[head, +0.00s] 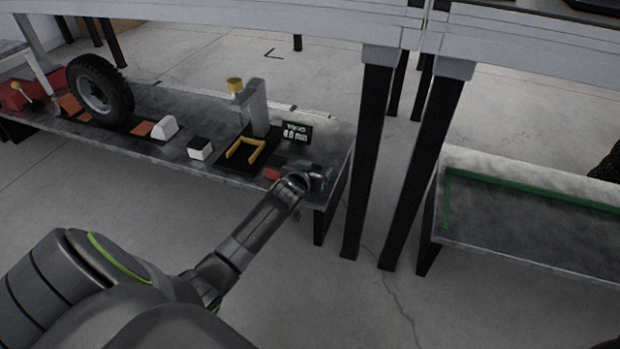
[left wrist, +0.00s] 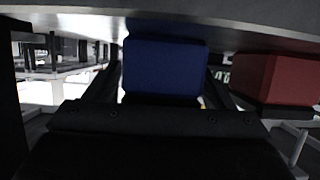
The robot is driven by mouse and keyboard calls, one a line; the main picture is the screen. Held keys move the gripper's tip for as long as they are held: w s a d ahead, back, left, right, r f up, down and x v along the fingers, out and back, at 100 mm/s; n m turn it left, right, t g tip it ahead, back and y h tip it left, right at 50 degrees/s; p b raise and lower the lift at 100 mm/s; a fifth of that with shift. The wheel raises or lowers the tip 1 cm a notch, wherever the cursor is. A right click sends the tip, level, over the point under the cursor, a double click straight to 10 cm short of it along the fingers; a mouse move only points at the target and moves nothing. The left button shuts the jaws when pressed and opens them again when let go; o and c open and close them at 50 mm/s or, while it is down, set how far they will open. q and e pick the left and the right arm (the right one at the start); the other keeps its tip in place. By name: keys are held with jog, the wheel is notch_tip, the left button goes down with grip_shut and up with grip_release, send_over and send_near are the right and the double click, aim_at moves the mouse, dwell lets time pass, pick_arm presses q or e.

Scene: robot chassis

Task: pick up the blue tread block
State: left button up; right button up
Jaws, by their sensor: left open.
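The blue tread block (left wrist: 165,66) fills the middle of the left wrist view, directly in front of my left gripper (left wrist: 162,80). The fingers show as dark bars on either side of the block, apart from each other. I cannot tell whether they touch it. In the head view my left gripper (head: 312,178) is low over the right end of the low bench, and the blue block cannot be made out there. My right gripper is not in view.
A red block (left wrist: 277,78) is close beside the blue one; it shows in the head view (head: 272,174) left of my gripper. Dark table legs (head: 368,155) rise to the right.

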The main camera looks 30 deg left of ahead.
pick_arm(q)
jog(key=c, duration=1.1)
jog(key=shift+r, duration=0.2)
